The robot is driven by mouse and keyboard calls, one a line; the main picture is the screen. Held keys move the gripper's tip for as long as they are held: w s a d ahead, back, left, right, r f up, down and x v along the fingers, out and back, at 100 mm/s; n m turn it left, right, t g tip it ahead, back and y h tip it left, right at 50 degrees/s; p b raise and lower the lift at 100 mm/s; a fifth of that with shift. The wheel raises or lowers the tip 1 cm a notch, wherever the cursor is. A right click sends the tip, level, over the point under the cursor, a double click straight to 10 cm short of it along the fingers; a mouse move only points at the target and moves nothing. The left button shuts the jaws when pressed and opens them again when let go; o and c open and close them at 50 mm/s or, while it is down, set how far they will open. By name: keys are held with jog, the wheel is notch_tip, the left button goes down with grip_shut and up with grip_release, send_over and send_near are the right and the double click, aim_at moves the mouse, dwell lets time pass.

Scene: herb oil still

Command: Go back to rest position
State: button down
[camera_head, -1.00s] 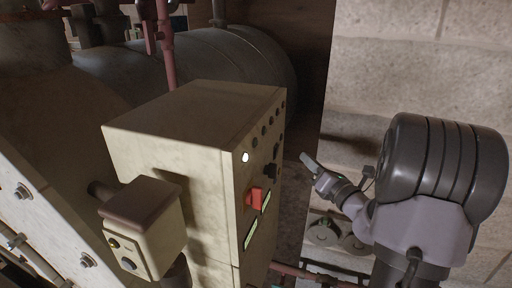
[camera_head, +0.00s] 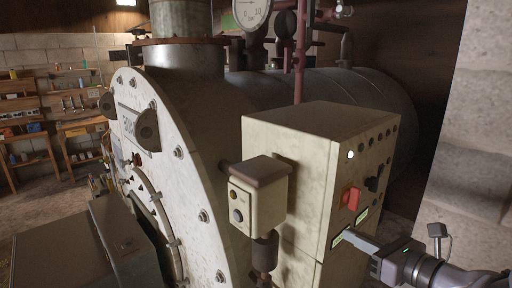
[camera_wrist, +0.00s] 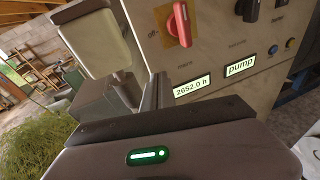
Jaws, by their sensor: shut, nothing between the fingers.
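My gripper (camera_head: 350,238) is at the lower right of the head view, beside the control cabinet (camera_head: 290,150). Its fingers are closed together, empty, and point left toward the cabinet's panel face. In the wrist view the thin closed fingers (camera_wrist: 155,92) stand up in front of the panel, below the red rotary switch (camera_wrist: 179,24). I cannot tell whether the tips touch the panel. The red switch also shows in the head view (camera_head: 351,198), above the gripper. A label reading "2652.0 h" (camera_wrist: 192,87) and one reading "pump" (camera_wrist: 240,65) are to the right of the fingers.
A small box with buttons (camera_head: 258,200) stands left of the cabinet. The big round still door (camera_head: 185,170) and a pressure gauge (camera_head: 250,12) are behind. A stone wall (camera_head: 485,130) bounds the right. Shelves (camera_head: 85,100) stand far left, with open floor before them.

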jog(key=s+a+f+n+g+b, duration=0.4)
jog(key=s+a+f+n+b, duration=0.15)
jog(key=a+f+n, duration=0.2)
jog(key=s+a+f+n+g+b, duration=0.45)
jog(key=s+a+f+n, duration=0.2)
jog(key=a, duration=0.25)
jog(key=s+d+f+n+h+b, duration=0.2)
jog(key=s+f+n+h+b, duration=0.3)
jog(key=s+f+n+b, duration=0.3)
notch_tip(320, 180, down, 2)
jog(key=s+n, duration=0.2)
jog(key=n, duration=0.2)
jog(key=shift+s+d+n+b, duration=0.3)
jog(key=shift+s+d+b, duration=0.05)
jog(key=shift+s, duration=0.05)
jog(key=shift+f, duration=0.15)
